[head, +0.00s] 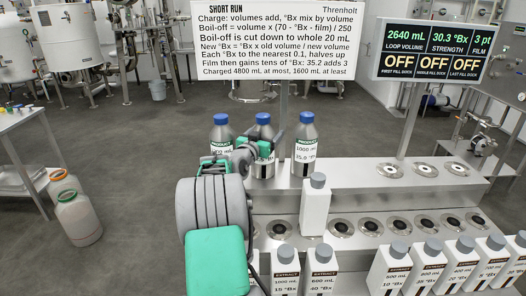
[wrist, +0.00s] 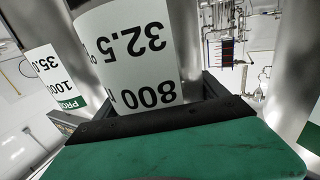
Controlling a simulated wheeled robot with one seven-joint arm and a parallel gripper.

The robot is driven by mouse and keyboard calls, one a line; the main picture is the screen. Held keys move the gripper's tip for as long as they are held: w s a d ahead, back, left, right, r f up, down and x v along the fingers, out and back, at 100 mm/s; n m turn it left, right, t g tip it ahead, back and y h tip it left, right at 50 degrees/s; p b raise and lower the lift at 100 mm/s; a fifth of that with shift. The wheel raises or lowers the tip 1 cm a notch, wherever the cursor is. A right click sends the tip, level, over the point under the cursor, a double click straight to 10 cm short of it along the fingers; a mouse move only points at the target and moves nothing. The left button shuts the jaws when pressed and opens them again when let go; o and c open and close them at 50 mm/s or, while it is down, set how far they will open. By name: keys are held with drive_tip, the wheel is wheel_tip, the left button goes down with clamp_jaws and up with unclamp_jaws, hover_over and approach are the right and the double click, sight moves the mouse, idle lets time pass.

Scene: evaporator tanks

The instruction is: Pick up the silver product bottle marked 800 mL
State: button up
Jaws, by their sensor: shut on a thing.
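Three silver product bottles with blue caps stand in a row on the upper steel shelf in the head view. The middle silver bottle (head: 264,120) is in my gripper (head: 258,147), and the jaws hide part of its label. In the wrist view its label, upside down, reads 800 and 32.5; this is the 800 mL bottle (wrist: 135,50). My gripper (wrist: 155,115) is shut on it. The bottle looks upright, and I cannot tell whether its base touches the shelf.
The right-hand silver bottle (head: 305,140) reads 1000 mL, 35.0 °Bx. The left-hand silver bottle (head: 221,132) stands close beside my gripper. A white grey-capped bottle (head: 315,207) stands in front, near several extract bottles (head: 428,268). Empty round docks (head: 371,227) line the steel bench. A sign (head: 264,50) rises behind.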

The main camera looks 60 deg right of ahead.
drive_tip(key=c, duration=0.6)
drive_tip(key=shift+r, duration=0.1)
